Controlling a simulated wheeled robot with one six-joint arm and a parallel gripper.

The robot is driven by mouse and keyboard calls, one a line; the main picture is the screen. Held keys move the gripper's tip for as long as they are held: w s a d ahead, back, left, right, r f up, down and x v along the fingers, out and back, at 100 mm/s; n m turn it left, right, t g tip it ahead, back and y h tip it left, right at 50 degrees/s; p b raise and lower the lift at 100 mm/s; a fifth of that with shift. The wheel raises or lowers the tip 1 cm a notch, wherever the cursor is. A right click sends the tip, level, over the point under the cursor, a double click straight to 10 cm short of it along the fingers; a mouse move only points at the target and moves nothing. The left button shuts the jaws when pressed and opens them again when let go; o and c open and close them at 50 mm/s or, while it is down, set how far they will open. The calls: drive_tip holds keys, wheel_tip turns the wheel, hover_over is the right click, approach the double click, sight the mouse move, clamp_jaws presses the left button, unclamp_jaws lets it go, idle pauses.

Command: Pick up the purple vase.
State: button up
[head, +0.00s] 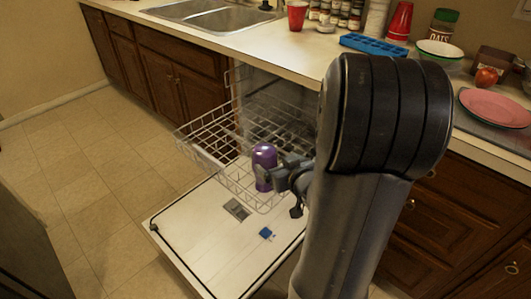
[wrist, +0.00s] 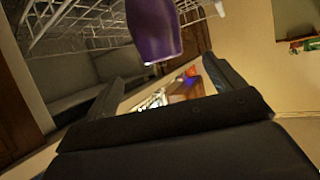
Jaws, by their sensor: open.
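The purple vase (head: 264,166) stands out against the white wire dishwasher rack in the head view, at the rack's front part. In the wrist view the purple vase (wrist: 154,30) is at the top centre, beyond the fingers, with its upper part cut off by the frame edge. My gripper (head: 268,180) is right beside the vase in the head view, and my arm hides part of it. In the wrist view my gripper (wrist: 165,90) has its two fingers spread apart with nothing between them. I cannot tell whether a finger touches the vase.
The wire rack (head: 205,150) is pulled out above the open dishwasher door (head: 190,225). The counter (head: 270,50) above holds a red cup (head: 297,15), a blue tray (head: 374,45), bowls, an apple (head: 486,77) and a pink plate (head: 497,106). The tiled floor at left is clear.

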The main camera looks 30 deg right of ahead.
sight(264, 154)
drive_tip(key=b+x, duration=0.2)
drive_tip(key=x, duration=0.8)
drive_tip(key=shift+f, duration=0.15)
drive_tip(key=shift+c, duration=0.4)
drive_tip(key=c, duration=1.2)
